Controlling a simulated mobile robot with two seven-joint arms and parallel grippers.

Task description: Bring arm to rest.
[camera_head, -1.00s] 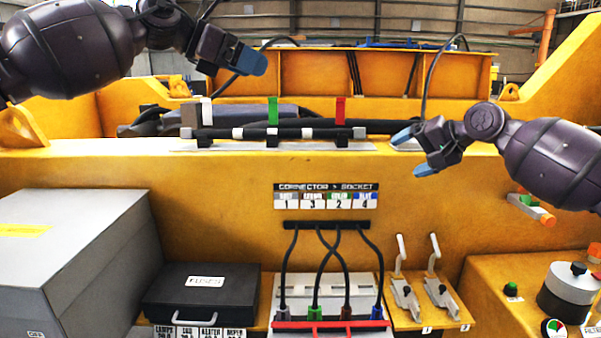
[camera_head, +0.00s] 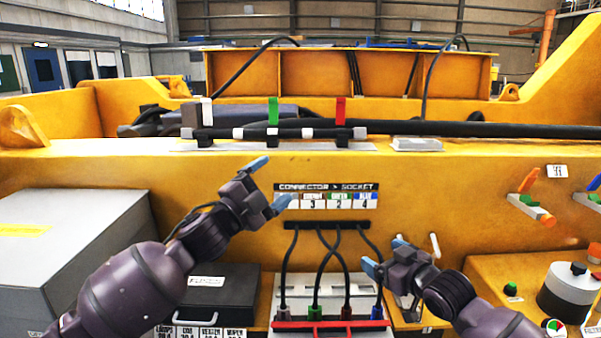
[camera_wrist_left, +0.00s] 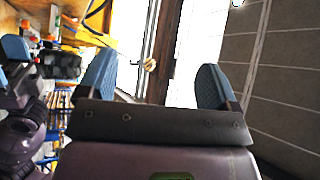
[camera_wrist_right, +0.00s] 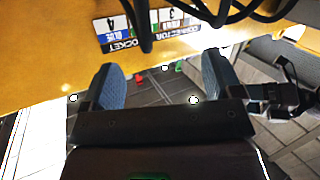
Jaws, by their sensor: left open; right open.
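My left gripper (camera_head: 271,183) is open and empty in the head view, in front of the yellow wall, at the left end of the connector and socket label (camera_head: 326,196). Its blue fingertips are spread apart in the left wrist view (camera_wrist_left: 157,88). My right gripper (camera_head: 383,256) is open and empty, lower and to the right, in front of the toggle levers, and partly hides them. Its spread blue fingers show in the right wrist view (camera_wrist_right: 160,85), with the label upside down beyond them. Neither gripper holds anything.
Black cables (camera_head: 325,255) hang from a bar to coloured connectors between the two arms. A black case (camera_head: 222,283) and a large grey box (camera_head: 70,250) stand at the left. A white and black cylinder (camera_head: 568,292) stands at the right. The upper yellow ledge is clear of my arms.

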